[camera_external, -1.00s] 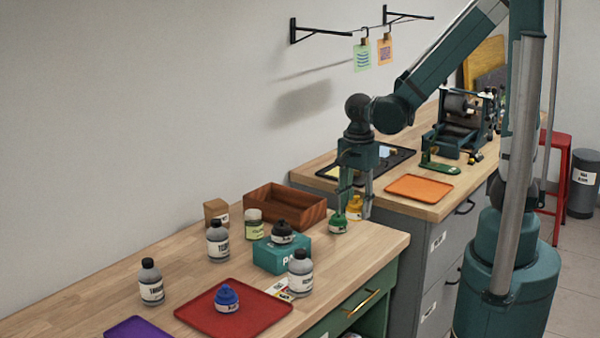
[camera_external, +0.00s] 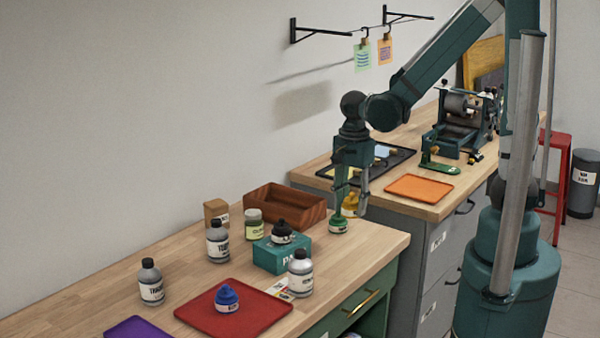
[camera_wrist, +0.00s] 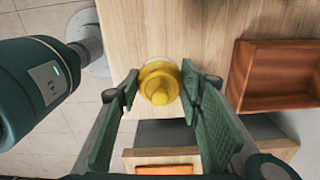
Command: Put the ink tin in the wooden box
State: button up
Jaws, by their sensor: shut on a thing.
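A yellow ink tin (camera_external: 350,207) is between my gripper's fingers (camera_external: 352,197), near the right end of the wooden bench. In the wrist view the yellow tin (camera_wrist: 160,84) shows from above between the two green finger pads (camera_wrist: 160,92), and my gripper is shut on it. I cannot tell whether it is clear of the bench top. The open brown wooden box (camera_external: 312,215) is on the bench to the left of my gripper. It also shows at the right of the wrist view (camera_wrist: 240,75).
A teal box (camera_external: 270,258) with a black-topped tin (camera_external: 283,232) on it stands in front of the wooden box. Several bottles stand around it. A red tray (camera_external: 195,315) holds a blue tin (camera_external: 227,298). A grey cabinet bench (camera_external: 425,215) is to the right.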

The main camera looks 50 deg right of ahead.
jog(key=w+d+r+p, duration=0.1)
jog(key=w+r+p, duration=0.1)
jog(key=w, duration=1.2)
jog(key=p, duration=0.3)
send_over(285, 204)
jog(key=s+a, duration=0.4)
jog(key=shift+w+a+f+n, duration=0.1)
jog(key=shift+w+f+n, duration=0.1)
jog(key=shift+f+n, duration=0.35)
jog(key=shift+f, duration=0.2)
jog(key=shift+f, duration=3)
jog(key=shift+f+b, duration=0.3)
jog(key=shift+f, duration=1.6)
jog(key=shift+f, duration=0.2)
jog(key=o, duration=1.1)
